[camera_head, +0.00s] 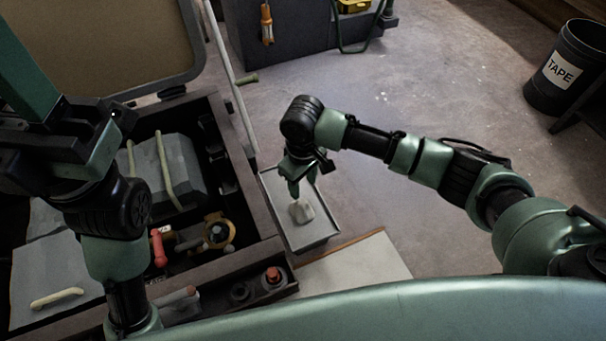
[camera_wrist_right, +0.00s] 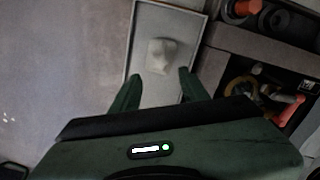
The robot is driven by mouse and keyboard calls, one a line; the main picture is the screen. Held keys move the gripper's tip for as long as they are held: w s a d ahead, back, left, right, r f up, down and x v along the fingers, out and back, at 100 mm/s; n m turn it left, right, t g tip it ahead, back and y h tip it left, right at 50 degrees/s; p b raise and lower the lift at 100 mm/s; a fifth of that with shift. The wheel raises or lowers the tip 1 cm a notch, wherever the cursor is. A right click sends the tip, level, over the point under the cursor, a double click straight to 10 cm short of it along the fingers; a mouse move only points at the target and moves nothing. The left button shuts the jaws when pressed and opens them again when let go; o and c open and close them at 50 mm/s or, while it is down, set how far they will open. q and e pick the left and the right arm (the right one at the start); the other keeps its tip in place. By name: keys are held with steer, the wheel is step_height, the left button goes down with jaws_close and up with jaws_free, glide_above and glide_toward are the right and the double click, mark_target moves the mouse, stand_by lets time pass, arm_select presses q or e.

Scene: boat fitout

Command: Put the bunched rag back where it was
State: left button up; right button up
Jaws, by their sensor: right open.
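The bunched rag (camera_head: 301,211) is a small pale lump lying in a shallow grey tray (camera_head: 323,238) beside the open dark compartment. In the right wrist view the rag (camera_wrist_right: 161,55) sits in the tray (camera_wrist_right: 186,22), ahead of my fingertips. My right gripper (camera_head: 304,183) is above the tray, pointing down, just beyond the rag in the head view. In the wrist view its two green fingers (camera_wrist_right: 158,80) are spread apart with nothing between them, and the rag is clear of them. My left arm is at the left, and its gripper's fingers are not visible.
The open compartment left of the tray holds a grey box (camera_head: 178,165) with pale straps, a red-handled valve (camera_head: 158,247) and a brass fitting (camera_head: 217,230). A black TAPE bin (camera_head: 566,75) stands far right. The floor between is clear.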

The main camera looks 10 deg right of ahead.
steer(key=shift+r, duration=0.3)
